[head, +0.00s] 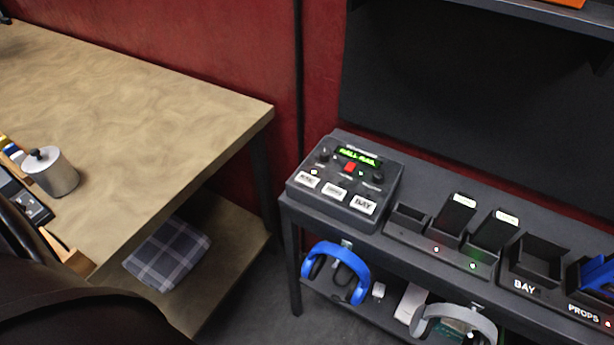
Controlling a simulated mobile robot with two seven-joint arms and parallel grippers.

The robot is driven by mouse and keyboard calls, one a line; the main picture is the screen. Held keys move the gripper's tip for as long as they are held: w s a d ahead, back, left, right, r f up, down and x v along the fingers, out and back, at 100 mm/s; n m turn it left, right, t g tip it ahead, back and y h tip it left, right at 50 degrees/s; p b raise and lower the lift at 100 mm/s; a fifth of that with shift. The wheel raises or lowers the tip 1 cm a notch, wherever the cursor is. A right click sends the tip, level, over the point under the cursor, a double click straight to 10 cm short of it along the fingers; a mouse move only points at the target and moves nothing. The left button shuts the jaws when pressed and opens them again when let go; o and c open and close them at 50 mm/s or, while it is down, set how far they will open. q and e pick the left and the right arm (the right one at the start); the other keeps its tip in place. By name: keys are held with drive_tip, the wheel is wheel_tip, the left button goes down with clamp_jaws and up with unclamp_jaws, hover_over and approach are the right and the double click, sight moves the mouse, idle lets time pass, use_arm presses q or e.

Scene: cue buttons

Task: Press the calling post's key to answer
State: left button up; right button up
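A dark grey control box (300,192) stands at the left end of the dark bench. Its green-lit display (358,156) shows short text that looks like "CALL RAIL", though it is blurred. Below are three white keys: a left key (307,179) and a middle key (335,192) with hard-to-read labels, and a right key (363,205) marked BAY. A small red square (350,167) sits under the display, with dark knobs around it. Neither of my grippers is in view, and nothing covers the box.
Right of the box stand a charging dock (415,237) with two dark handsets and bins marked BAY (525,287) and PROPS. Blue headphones (336,270) and grey headphones (455,318) hang at the bench front. A wooden table (150,110) with a metal canister (52,175) fills the left.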

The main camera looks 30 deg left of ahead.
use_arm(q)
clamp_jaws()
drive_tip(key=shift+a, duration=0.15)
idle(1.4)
